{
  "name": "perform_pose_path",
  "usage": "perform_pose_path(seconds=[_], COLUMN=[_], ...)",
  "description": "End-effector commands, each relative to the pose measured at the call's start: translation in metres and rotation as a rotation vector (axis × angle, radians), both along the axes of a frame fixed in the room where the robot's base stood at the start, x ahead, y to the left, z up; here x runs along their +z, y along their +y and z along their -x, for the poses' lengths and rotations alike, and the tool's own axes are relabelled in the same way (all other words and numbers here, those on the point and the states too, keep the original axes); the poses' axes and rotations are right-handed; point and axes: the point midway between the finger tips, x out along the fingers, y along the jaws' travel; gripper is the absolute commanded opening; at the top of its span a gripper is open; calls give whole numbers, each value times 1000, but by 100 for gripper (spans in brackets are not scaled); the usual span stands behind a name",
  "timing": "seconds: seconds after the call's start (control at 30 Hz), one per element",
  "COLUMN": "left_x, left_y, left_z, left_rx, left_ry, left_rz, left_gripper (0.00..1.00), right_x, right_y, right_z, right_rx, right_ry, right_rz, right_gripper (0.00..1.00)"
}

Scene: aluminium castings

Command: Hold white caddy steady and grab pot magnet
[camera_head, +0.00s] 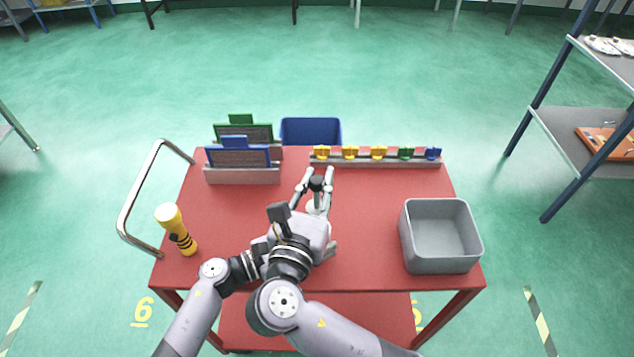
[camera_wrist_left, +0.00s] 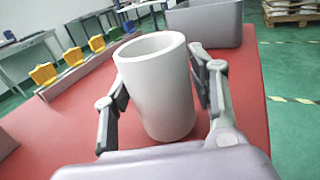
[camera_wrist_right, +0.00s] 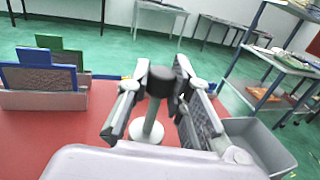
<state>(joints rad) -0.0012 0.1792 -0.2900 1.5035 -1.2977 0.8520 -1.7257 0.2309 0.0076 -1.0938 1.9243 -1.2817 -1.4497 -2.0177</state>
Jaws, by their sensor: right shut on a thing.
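The white caddy (camera_wrist_left: 160,95), a plain upright cup, stands on the red table between the fingers of my left gripper (camera_wrist_left: 160,105). The fingers are close to both its sides; I cannot tell if they press on it. In the head view the left gripper is mostly hidden under my right arm.
A grey bin (camera_head: 437,267) stands at the table's right. A rail (camera_head: 385,164) with yellow, green and blue pieces runs along the back. Blue and green panels (camera_head: 239,157) stand in holders at back left. A yellow flashlight (camera_head: 170,219) stands at left.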

Motion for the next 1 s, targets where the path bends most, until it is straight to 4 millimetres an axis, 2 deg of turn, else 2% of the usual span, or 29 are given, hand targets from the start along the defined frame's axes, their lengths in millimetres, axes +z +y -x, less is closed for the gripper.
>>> perform_pose_path(seconds=[0.2, 0.57, 0.67, 1.0], left_x=[1, 1, 0, 0], left_y=[0, 5, 16, 80], left_z=[0, 2, 8, 39], left_rx=[0, 0, 0, -1], left_ry=[-1, 0, 0, 2], left_rz=[2, 0, -1, -1], left_gripper=[68, 68, 68, 68], right_x=[1, 1, 1, 1], right_y=[0, 0, 0, 0], right_z=[0, 0, 0, 0], right_rx=[0, 0, 0, 0], right_ry=[-2, -2, -2, -2], right_rz=[0, 0, 0, 0], right_gripper=[0, 0, 0, 0])
